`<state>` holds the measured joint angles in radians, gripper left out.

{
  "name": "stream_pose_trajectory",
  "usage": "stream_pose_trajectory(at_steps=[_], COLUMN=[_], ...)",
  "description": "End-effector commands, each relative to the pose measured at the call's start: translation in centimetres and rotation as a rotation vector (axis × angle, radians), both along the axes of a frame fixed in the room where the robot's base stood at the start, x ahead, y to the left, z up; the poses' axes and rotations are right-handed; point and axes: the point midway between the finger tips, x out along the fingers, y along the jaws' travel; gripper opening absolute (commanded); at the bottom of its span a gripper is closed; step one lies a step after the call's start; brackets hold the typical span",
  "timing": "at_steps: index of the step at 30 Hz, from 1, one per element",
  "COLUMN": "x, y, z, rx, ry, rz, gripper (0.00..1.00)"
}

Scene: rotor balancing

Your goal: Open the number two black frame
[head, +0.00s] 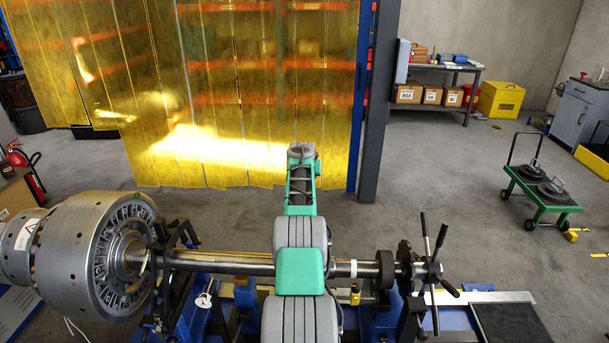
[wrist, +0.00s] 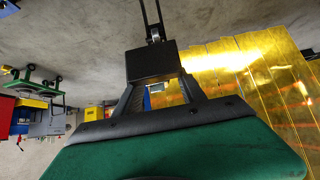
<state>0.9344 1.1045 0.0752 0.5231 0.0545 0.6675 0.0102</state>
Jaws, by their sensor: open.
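A rotor (head: 220,262) lies across the lower part of the head view, its large silver bladed drum (head: 95,245) at the left. A black frame (head: 172,245) stands around the shaft just right of the drum. A second black frame (head: 411,312) stands at the right end of the shaft, near the spoked handwheel (head: 434,268). I cannot read a number on either. My green and grey arm reaches forward over the shaft and hides its middle. In the wrist view my gripper (wrist: 151,8) is open and empty, with thin fingers apart, over bare floor. No frame is near it there.
A yellow strip curtain (head: 205,100) hangs behind, beside a grey post (head: 378,110). A green cart (head: 543,188) stands on the right, and a shelf with boxes (head: 440,85) at the back. The floor (head: 430,180) between is clear. A fire extinguisher (head: 20,160) is at the left.

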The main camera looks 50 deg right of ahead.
Motion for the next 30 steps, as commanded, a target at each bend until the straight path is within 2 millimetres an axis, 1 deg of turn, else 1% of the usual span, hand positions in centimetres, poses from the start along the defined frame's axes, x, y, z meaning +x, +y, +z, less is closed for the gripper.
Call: stream_pose_trajectory(at_steps=[3, 9, 12, 15, 27, 29, 30], x=[-0.6, -1.7, -2.2, -2.4, -2.5, -2.8, -3.1], y=[1.0, 2.8, 3.4, 3.7, 3.8, 4.4, 5.0], z=[0.6, 3.2, 4.2, 4.6, 4.8, 4.1, 2.9], rx=[-0.001, -0.003, -0.004, -0.004, -0.002, 0.026, 0.054], ry=[-0.001, -0.003, -0.003, -0.003, 0.001, 0.024, 0.046], rz=[0.000, 0.001, 0.001, 0.000, 0.002, 0.009, 0.012], gripper=[0.48, 0.48, 0.48, 0.48, 0.48, 0.48, 0.48])
